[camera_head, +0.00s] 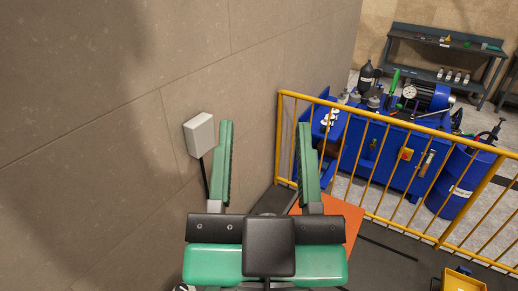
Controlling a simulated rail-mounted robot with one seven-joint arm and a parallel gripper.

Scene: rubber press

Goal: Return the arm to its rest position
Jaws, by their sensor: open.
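My gripper (263,165) is in the lower middle of the head view. Its two green fingers point up in the picture and stand wide apart. The black and green gripper body shows below the fingers; most of the rest of my arm is out of view.
A stone-tiled wall (100,100) fills the left, with a white box (199,135) and its black cable close by the left finger. A yellow railing (375,158) runs across the right. Behind it stand a blue machine (385,150), a blue drum (457,180) and a shelf table (440,40).

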